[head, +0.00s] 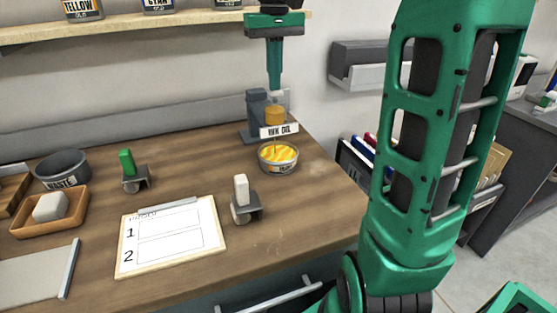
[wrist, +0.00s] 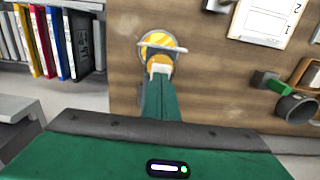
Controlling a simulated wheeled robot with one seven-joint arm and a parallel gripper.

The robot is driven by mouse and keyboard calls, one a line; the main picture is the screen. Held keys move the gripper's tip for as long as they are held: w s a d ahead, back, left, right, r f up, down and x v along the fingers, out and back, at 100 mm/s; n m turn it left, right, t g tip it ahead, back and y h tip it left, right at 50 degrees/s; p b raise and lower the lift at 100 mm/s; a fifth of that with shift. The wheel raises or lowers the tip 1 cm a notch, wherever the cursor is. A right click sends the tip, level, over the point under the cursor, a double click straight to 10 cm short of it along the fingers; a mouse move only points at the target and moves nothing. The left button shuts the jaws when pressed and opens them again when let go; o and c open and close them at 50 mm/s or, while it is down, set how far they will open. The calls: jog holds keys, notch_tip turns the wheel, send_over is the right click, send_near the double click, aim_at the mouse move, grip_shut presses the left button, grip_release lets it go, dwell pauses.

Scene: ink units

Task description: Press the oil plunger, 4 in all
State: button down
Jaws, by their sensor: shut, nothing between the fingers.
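The ink oil dispenser (head: 256,115) stands at the back right of the table, with a grey stand, amber oil in a clear holder and an "INK OIL" label (head: 279,131). My gripper (head: 275,84) points straight down over it, its green fingers together and empty. The fingertips are at or just above the dispenser's top; I cannot tell whether they touch the plunger. In the wrist view the fingers (wrist: 158,88) end at a pale piece of the dispenser (wrist: 160,68). A tin (head: 279,166) with yellow and orange striped contents sits under the dispenser's front; its rim shows in the wrist view.
A clipboard (head: 172,236) marked 1 and 2, a white-handled roller (head: 242,191), a green-handled roller (head: 127,163), a waste bowl (head: 62,171) and a tray (head: 50,222) with a pale block lie leftward. A shelf with tins (head: 130,23) runs behind.

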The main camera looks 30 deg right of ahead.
dwell(0.4)
jog(key=shift+r, duration=1.2)
jog(key=shift+a+r, duration=0.1)
jog(key=shift+r, duration=2.75)
